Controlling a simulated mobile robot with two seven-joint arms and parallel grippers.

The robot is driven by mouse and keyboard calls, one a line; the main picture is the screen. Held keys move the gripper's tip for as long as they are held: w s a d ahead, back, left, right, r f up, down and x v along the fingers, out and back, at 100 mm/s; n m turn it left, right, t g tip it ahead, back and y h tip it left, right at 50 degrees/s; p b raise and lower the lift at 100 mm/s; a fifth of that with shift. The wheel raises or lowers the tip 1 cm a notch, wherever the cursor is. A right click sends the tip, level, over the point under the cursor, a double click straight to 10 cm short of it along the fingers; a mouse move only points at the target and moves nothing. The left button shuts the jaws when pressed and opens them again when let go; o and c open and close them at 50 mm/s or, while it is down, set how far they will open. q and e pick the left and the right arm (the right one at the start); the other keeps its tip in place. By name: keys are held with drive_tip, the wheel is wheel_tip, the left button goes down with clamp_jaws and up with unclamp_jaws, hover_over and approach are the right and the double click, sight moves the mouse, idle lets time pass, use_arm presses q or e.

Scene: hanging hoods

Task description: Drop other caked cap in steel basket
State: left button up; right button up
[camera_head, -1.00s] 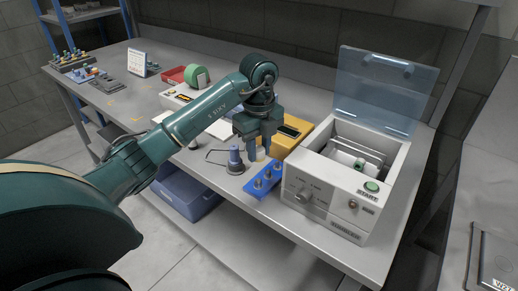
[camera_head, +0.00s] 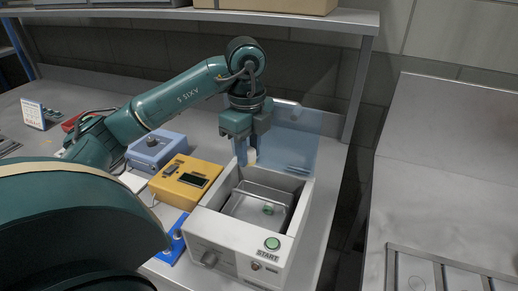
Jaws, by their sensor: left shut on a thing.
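My left gripper (camera_head: 247,158) is above the back edge of the white cleaner box (camera_head: 222,228), in front of its raised clear lid (camera_head: 292,140). It is shut on a small pale thing, likely the caked cap (camera_head: 251,156), mostly hidden between the fingers. The steel basket (camera_head: 243,207) sits inside the open tank, below and in front of the gripper. A small green-topped piece (camera_head: 268,209) lies in the basket. My right gripper is not in view.
A yellow device (camera_head: 184,180) and a blue-grey device (camera_head: 156,148) stand left of the cleaner. A blue rack (camera_head: 178,242) is partly hidden by my arm. A separate steel counter (camera_head: 440,180) is at right.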

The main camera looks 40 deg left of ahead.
sight(250, 151)
use_arm(q)
drive_tip(key=shift+w+d+r, duration=0.1)
drive_tip(key=shift+d+r, duration=0.05)
drive_tip(key=shift+f, duration=3)
drive_tip(key=o, duration=1)
drive_tip(key=shift+r, duration=0.15)
wheel_tip(250, 151, up, 13)
drive_tip(key=shift+f, duration=0.1)
